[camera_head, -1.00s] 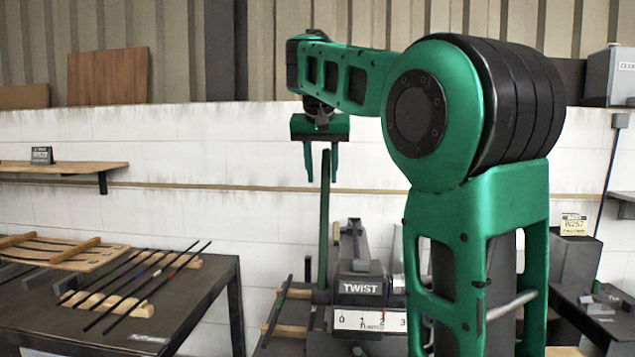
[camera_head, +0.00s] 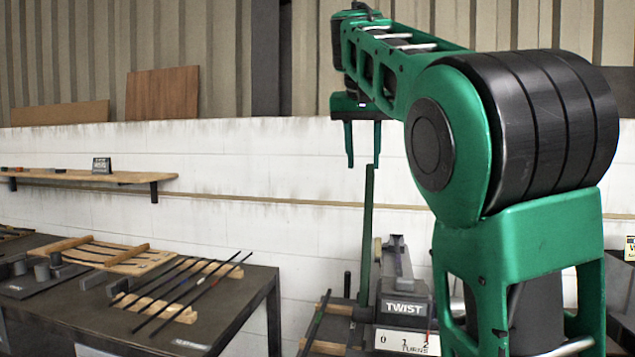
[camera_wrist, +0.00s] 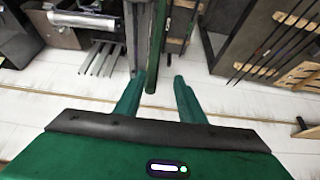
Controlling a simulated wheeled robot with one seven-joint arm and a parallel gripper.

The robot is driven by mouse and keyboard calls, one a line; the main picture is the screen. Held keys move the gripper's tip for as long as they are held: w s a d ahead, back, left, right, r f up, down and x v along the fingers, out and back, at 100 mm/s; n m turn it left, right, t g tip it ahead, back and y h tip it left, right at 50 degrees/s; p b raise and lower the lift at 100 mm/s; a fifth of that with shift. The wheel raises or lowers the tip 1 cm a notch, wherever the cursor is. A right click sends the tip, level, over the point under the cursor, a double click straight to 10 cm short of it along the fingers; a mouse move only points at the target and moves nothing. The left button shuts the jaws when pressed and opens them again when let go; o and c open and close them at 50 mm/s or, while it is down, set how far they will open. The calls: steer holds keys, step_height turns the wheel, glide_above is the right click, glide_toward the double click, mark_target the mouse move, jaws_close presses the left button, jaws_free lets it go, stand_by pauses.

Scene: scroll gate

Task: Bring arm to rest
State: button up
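My gripper (camera_head: 362,160) hangs from the raised green arm (camera_head: 400,75) in the head view, fingers pointing down. Its two green fingers are apart and nothing is between them. It is above the twist machine (camera_head: 403,306), close to the top of a green upright post (camera_head: 367,235); they look apart, though the depth is hard to judge. In the wrist view the open fingers (camera_wrist: 158,85) also show, with the green post (camera_wrist: 157,45) running up between them in the picture.
A dark table (camera_head: 235,315) at the left holds several thin rods (camera_head: 185,290) on wooden rests. A wooden shelf (camera_head: 90,176) is on the white wall (camera_head: 260,160). Wooden boards (camera_head: 162,93) stand on the wall's top. The space around the raised gripper looks clear.

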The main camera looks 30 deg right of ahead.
steer(key=s+a+f+g+y, duration=0.1)
steer(key=s+f, duration=0.9)
steer(key=f, duration=0.3)
steer(key=s+a+f+n+g+y, duration=0.1)
steer(key=s+f, duration=1)
steer(key=f, duration=0.3)
steer(key=s+a+f+g+y, duration=0.1)
steer(key=s+f+g, duration=0.1)
steer(key=s+f, duration=0.8)
step_height(320, 180, down, 4)
steer(key=shift+s+a+r+n+y, duration=0.1)
steer(key=shift+s+a+n+y, duration=0.1)
steer(key=shift+n+y, duration=0.15)
steer(key=shift+w+f, duration=0.25)
steer(key=shift+w, duration=0.4)
